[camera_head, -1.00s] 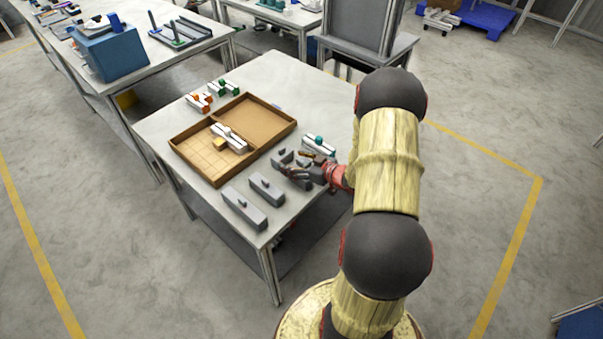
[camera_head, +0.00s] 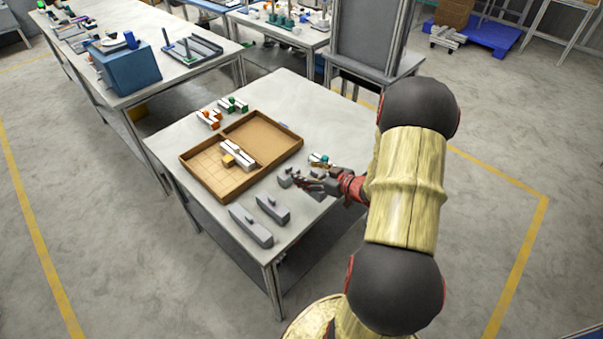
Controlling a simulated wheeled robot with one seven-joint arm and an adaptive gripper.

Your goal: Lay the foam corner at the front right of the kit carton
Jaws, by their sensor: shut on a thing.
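The kit carton (camera_head: 214,199) is a shallow brown two-part tray on the grey table. Its left part has a grid floor; its right part is plain. White bars (camera_head: 238,150) and a yellow block (camera_head: 228,161) lie near the divider. My gripper (camera_head: 303,180) is low over the table, right of the carton and outside it. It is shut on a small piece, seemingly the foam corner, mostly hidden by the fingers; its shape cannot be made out. A grey block (camera_head: 285,178) is just left of the fingers; whether they touch is unclear.
A white piece with a teal knob (camera_head: 319,160) is just behind my gripper. Orange (camera_head: 209,118) and green (camera_head: 233,104) parts stand behind the carton. The table's far right is clear.

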